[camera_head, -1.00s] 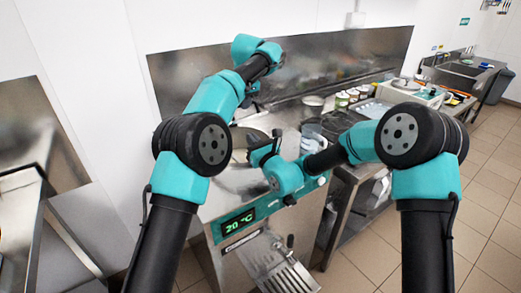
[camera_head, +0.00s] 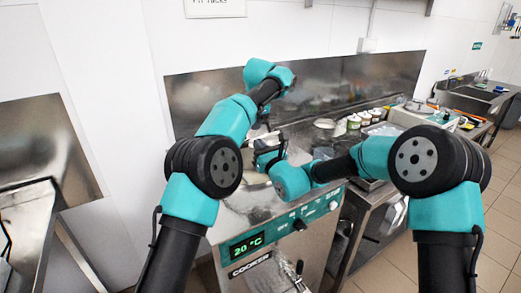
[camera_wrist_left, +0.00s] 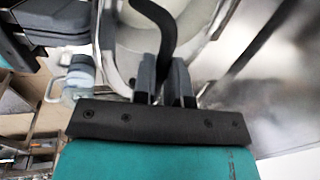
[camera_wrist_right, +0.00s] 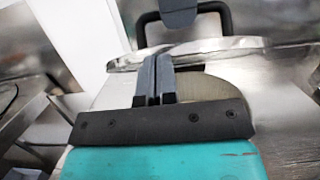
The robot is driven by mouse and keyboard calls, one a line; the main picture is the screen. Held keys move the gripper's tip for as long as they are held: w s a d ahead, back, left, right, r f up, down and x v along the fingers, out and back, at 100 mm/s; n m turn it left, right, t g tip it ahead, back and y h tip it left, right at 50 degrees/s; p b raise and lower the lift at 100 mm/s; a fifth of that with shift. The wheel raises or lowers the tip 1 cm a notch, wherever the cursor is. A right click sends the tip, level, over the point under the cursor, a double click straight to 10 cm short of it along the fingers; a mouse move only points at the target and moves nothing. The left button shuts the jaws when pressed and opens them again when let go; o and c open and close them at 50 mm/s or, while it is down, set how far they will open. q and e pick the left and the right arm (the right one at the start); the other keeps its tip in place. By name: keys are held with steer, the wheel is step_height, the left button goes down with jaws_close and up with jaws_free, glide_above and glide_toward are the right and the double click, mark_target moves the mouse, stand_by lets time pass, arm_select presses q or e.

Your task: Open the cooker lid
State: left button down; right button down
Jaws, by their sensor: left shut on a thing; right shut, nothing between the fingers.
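The cooker (camera_head: 290,240) stands in front of me with a green 20 °C display. Its lid handle, a black curved bar (camera_wrist_left: 160,25), is between the fingers of my left gripper (camera_wrist_left: 166,75), which is shut on it. The right wrist view shows the black handle (camera_wrist_right: 228,22) above a pale metal lid edge (camera_wrist_right: 205,48). My right gripper (camera_wrist_right: 155,75) is shut and empty, with its fingertips close to that edge; I cannot tell if they touch. In the head view my arms hide most of the lid.
A clear jug with a handle (camera_wrist_left: 75,75) is beside the lid in the left wrist view. A steel backsplash (camera_head: 340,90) rises behind. Tiled floor (camera_head: 500,215) is free at the right.

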arm_select(q)
steer(key=c, duration=1.6)
jaws_free()
steer(key=shift+s+d+f, duration=0.15)
steer(key=shift+d+f, duration=0.05)
steer(key=shift+f, duration=0.25)
steer(key=o, duration=0.3)
steer(key=shift+o, duration=0.7)
steer(key=shift+r, duration=0.2)
arm_select(e)
steer(key=shift+a+r, duration=0.15)
steer(key=shift+r, duration=0.15)
